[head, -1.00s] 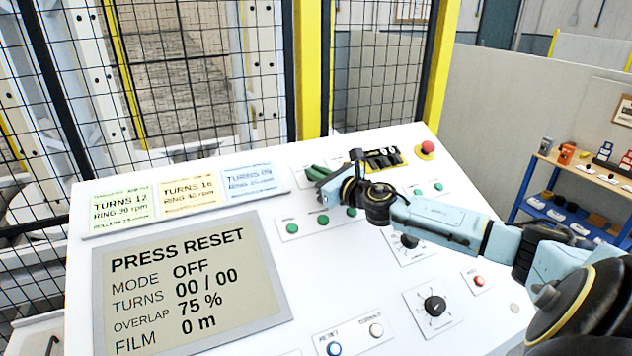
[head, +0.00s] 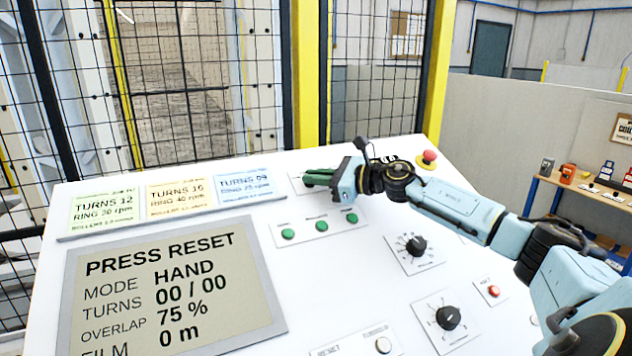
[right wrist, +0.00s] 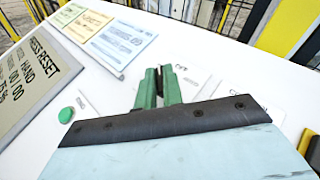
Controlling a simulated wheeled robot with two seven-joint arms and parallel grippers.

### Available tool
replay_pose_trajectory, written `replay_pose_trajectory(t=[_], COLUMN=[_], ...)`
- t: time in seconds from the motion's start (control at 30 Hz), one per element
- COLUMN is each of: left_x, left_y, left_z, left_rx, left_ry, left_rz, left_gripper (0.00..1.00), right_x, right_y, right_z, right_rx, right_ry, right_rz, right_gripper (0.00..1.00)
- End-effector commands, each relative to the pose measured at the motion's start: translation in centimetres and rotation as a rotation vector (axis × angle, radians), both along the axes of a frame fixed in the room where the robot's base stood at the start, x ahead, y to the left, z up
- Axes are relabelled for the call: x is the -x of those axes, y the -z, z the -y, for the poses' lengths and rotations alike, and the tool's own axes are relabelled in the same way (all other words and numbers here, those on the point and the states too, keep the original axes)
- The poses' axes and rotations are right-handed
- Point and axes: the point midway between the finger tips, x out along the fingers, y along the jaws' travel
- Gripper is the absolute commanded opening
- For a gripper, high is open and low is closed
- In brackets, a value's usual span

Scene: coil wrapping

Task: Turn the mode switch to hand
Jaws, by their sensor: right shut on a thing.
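The mode switch (right wrist: 159,82) shows as a dark handle between the green fingers in the right wrist view. In the head view my right gripper hides it, and only an edge of its white plate (head: 296,183) shows. My right gripper (head: 313,178) is at the back of the white panel, shut on the switch handle; its fingers also show in the right wrist view (right wrist: 158,76). The display (head: 172,290) reads PRESS RESET, MODE HAND, TURNS 00 / 00, OVERLAP 75 %. My left gripper is not in view.
A row of green buttons (head: 321,226) lies just in front of my right gripper. Black dials (head: 448,317) and a red button (head: 493,291) are nearer on the panel. A red emergency stop (head: 429,156) stands at the back right. A mesh fence (head: 215,110) rises behind.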

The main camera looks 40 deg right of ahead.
Motion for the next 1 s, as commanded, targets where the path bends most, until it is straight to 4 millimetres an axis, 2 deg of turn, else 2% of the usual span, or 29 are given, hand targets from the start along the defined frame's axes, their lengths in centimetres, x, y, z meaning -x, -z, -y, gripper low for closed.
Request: replay_pose_trajectory(t=[0.27, 0.3, 0.43, 0.77, 1.0], left_x=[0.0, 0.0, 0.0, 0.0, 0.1], left_y=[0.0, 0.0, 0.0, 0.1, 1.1], left_z=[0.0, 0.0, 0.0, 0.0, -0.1], left_rx=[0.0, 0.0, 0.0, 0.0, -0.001], left_ry=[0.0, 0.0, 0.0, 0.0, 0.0], left_rz=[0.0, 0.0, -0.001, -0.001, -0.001], left_gripper=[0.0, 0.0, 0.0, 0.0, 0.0], right_x=[0.0, 0.0, 0.0, 0.1, 1.6], right_y=[-0.1, -0.1, -0.1, 0.0, 0.2], right_z=[0.0, 0.0, 0.0, 0.1, 0.8], right_rx=[0.001, 0.001, 0.001, 0.001, 0.002], right_ry=[-0.001, -0.001, -0.001, 0.001, 0.003], right_rz=[0.002, 0.002, 0.002, 0.001, -0.003], right_gripper=[0.0, 0.14, 0.31, 0.31, 0.31])
